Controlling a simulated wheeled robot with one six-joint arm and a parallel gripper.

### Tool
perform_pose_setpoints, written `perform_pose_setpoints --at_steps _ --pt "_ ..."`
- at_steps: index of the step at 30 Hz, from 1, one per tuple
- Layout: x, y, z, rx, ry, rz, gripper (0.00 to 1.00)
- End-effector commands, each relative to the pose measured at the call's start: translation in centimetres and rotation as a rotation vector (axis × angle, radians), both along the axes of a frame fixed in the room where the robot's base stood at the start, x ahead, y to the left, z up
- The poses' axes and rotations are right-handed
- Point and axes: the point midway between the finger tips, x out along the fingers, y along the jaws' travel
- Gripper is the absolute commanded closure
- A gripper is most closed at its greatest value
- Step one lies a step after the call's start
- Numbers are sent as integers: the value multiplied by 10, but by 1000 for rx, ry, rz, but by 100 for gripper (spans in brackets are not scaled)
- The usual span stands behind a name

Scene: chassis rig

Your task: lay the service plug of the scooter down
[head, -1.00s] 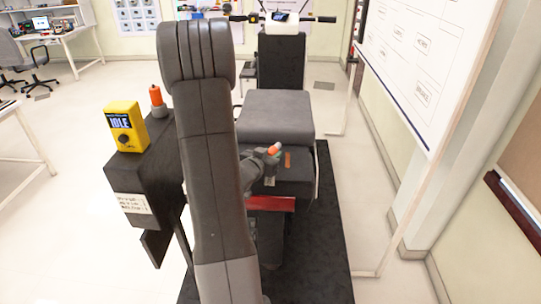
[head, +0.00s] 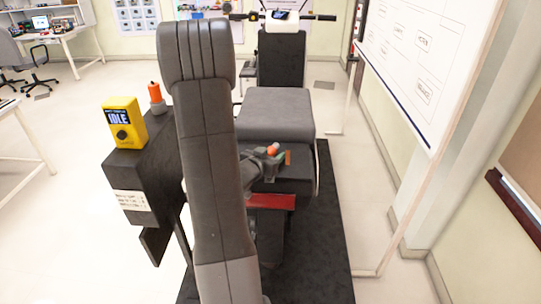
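The scooter (head: 277,108) stands in the middle, with a grey seat and a dark deck behind it. My gripper (head: 279,156) is low over this deck, partly hidden behind my own arm. A small orange piece (head: 289,157), possibly the service plug, shows right at the gripper's end. Another orange bit (head: 272,148) shows on top, beside the gripper; I cannot tell what it belongs to. The fingers are too small to tell whether they are open or shut, or whether they touch the orange piece.
A black box (head: 142,170) on a stand at left carries a yellow meter (head: 124,122) reading IDLE and an orange-topped piece (head: 156,97). A red bar (head: 270,201) crosses the scooter's rear. A whiteboard (head: 420,65) stands at right. The floor between is clear.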

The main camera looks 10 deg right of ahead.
Motion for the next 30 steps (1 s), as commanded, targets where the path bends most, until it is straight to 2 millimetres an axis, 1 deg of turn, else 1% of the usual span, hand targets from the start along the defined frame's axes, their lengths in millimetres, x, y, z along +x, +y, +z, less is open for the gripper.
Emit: perform_pose_setpoints --at_steps 5,11,13,21,24,30 --pt "0 0 2 0 0 0 48" --pt "-1 1 18 0 0 1 48" --pt "-13 12 16 1 -3 2 48" --pt "-57 47 32 1 -3 5 48" --pt "-71 57 36 1 -2 3 48" --pt "-87 70 41 0 -1 2 48"
